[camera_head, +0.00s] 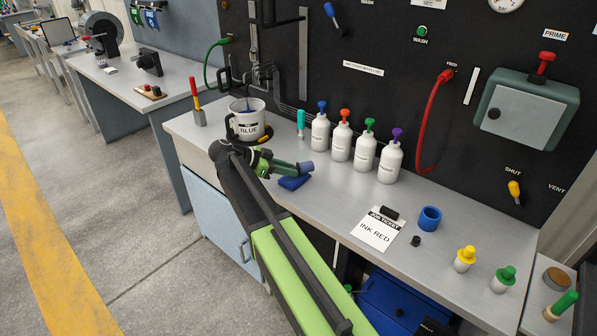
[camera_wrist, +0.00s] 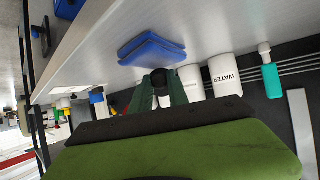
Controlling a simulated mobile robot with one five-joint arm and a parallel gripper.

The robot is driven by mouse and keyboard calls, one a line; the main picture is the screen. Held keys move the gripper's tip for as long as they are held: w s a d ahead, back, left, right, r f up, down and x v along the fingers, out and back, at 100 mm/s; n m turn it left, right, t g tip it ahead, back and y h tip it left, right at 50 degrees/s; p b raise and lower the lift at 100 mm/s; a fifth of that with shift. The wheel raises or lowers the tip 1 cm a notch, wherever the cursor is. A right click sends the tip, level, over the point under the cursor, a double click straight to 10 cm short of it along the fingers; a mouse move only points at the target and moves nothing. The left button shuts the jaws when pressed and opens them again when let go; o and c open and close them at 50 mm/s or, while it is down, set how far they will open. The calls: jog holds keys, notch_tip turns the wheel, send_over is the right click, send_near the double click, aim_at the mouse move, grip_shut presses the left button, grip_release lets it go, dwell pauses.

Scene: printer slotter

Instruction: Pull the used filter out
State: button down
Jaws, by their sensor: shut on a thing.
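My gripper (camera_head: 287,168) is above the bench, left of the white bottles and just above a folded blue cloth (camera_head: 293,184). Its jaws (camera_wrist: 160,92) are shut on a small cylindrical piece (camera_head: 305,168). The piece looks blue-grey in the head view and dark, end-on, in the wrist view (camera_wrist: 160,77). It is clear of the wall fittings. I cannot tell whether it is the used filter. The cloth also shows in the wrist view (camera_wrist: 152,48), beyond the jaws. A grey-green wall box (camera_head: 527,108) with a pale front panel is at the right; its inside is hidden.
A white BLUE bucket (camera_head: 248,122) stands left of my gripper. Several white bottles (camera_head: 342,142) line the back. A job ticket (camera_head: 378,233) reading INK RED, a blue ring (camera_head: 430,219) and yellow (camera_head: 465,258) and green-capped (camera_head: 503,279) bottles are right. Bench between cloth and ticket is clear.

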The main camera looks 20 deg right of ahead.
jog(key=c, duration=1.2)
grip_release()
jog(key=p+v, duration=0.8)
jog(key=v, duration=0.9)
jog(key=shift+a+p, duration=0.2)
jog(key=shift+p, duration=0.15)
